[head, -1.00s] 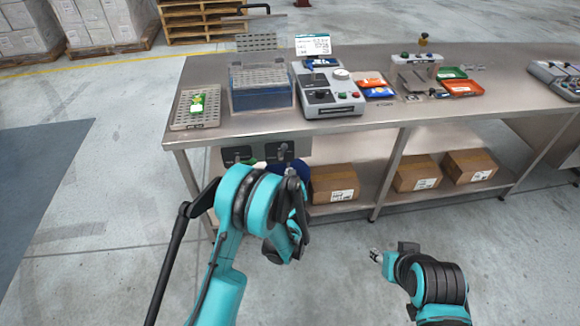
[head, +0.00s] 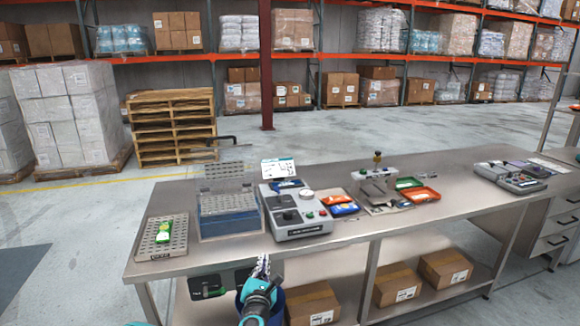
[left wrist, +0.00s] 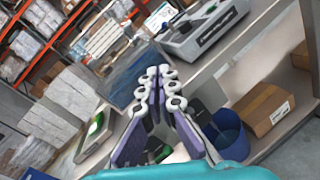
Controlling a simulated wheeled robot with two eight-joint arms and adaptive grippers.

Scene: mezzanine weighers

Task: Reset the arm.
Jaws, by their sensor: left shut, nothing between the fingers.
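My left gripper (head: 262,266) shows at the bottom centre of the head view, in front of the steel bench's (head: 350,240) near edge, with nothing between its fingers. In the left wrist view the gripper (left wrist: 160,88) fingers are together, pointing toward the bench, apart from the things on it. The teal left wrist below it partly hides a blue bin (left wrist: 228,132) beneath the bench. My right gripper is in neither view now.
Cartons (head: 397,285) stand on the lower shelf.

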